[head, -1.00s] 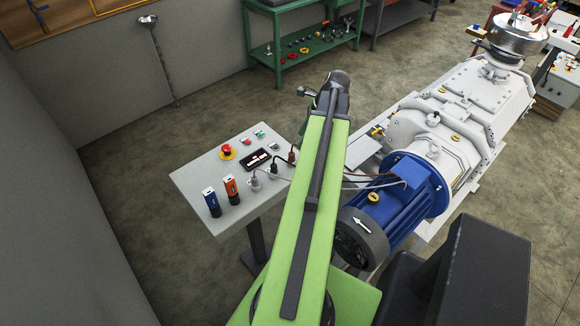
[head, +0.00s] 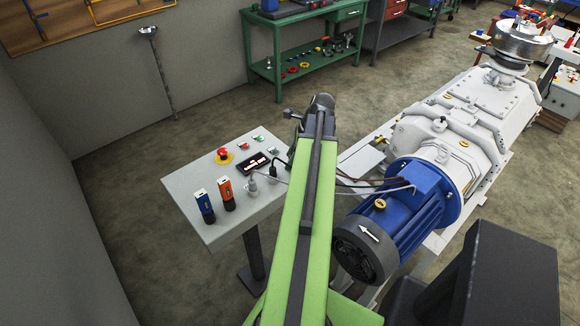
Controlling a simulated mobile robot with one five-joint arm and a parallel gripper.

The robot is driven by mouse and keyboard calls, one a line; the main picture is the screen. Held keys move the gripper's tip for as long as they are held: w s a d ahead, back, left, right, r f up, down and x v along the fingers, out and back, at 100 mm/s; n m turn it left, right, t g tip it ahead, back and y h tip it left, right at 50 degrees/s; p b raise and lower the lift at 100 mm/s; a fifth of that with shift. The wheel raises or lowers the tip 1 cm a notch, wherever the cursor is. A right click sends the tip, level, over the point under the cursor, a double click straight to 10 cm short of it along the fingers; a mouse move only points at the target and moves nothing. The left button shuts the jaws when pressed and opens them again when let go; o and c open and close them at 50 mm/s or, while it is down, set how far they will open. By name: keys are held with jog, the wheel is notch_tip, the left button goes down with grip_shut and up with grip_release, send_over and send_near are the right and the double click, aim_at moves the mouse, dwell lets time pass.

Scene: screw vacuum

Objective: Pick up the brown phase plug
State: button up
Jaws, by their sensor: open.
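A light grey control table (head: 180,186) stands left of my green arm. A grey plug (head: 252,188) and a dark plug (head: 274,171) stand upright near its right edge. The brown phase plug is not visible now; my arm covers that corner of the table. A brown cable (head: 352,181) shows right of the arm, running toward the blue motor (head: 420,197). The dark end of my arm is above and beyond the table's far right corner. My gripper's jaws are hidden behind the arm.
On the table are a blue device (head: 204,207), an orange device (head: 226,194), a red emergency button (head: 223,153) and a dark display (head: 254,163). A white vacuum pump (head: 450,125) stands right. A green workbench (head: 305,50) is behind. Floor between is clear.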

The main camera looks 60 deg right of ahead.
grip_shut()
jog(key=shift+r, duration=0.1)
